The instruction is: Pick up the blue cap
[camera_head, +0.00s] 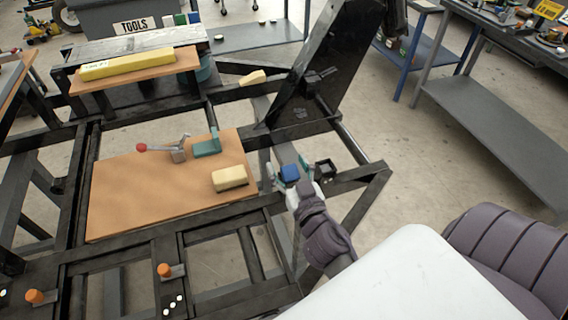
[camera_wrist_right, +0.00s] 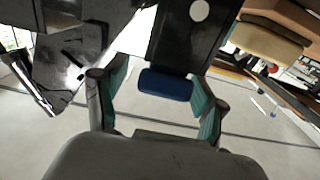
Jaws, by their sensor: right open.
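The blue cap (camera_head: 290,173) is a small dark-blue block at the right part of the black frame. In the right wrist view the blue cap (camera_wrist_right: 165,84) sits at the near end of a black bar (camera_wrist_right: 188,35). My right gripper (camera_head: 288,167) is open, with teal-padded fingers on either side of the cap. In the wrist view a gap shows between the cap and each finger of the right gripper (camera_wrist_right: 158,88). I cannot tell how the cap is fixed. My left gripper is not in view.
A wooden board (camera_head: 125,195) on the frame carries a red-knobbed toggle clamp (camera_head: 178,152) and a pale yellow block (camera_head: 230,178). A tall black panel (camera_head: 318,75) rises behind my right gripper. A black square holder (camera_head: 325,168) is just right of it. Open floor lies farther right.

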